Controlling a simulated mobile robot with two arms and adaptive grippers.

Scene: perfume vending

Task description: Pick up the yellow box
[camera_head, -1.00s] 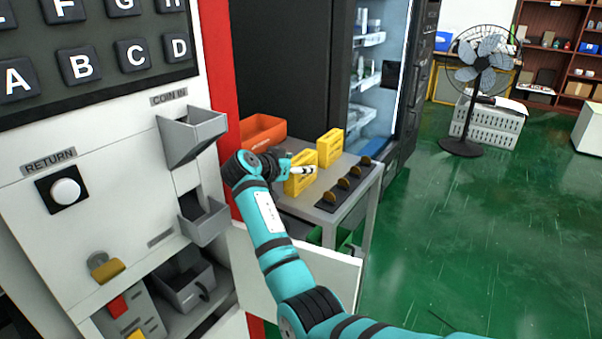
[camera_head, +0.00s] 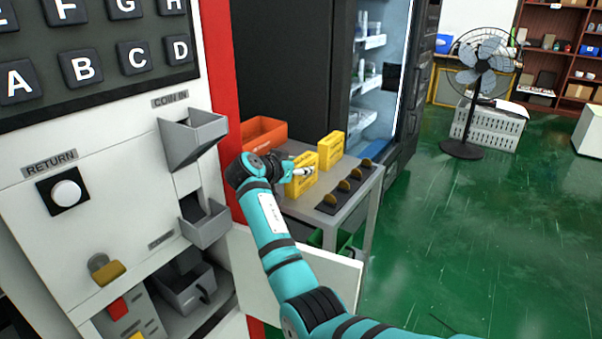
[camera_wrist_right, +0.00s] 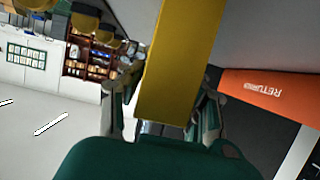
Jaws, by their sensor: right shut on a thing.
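Two yellow boxes are at the small grey table in the head view. My right gripper (camera_head: 300,172) is shut on the nearer yellow box (camera_head: 304,187), with its fingers on either side of it. In the right wrist view this yellow box (camera_wrist_right: 178,60) stands between the two fingers (camera_wrist_right: 163,108). I cannot tell whether its underside touches the table. The other yellow box (camera_head: 331,148) stands just behind, to the right. My left gripper is not in view.
An orange bin (camera_head: 262,132) sits at the table's back left. A dark strip with several round brown pieces (camera_head: 344,186) lies along the table's (camera_head: 318,216) right side. The white machine panel (camera_head: 120,220) stands close on the left. Green floor (camera_head: 470,240) is open to the right.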

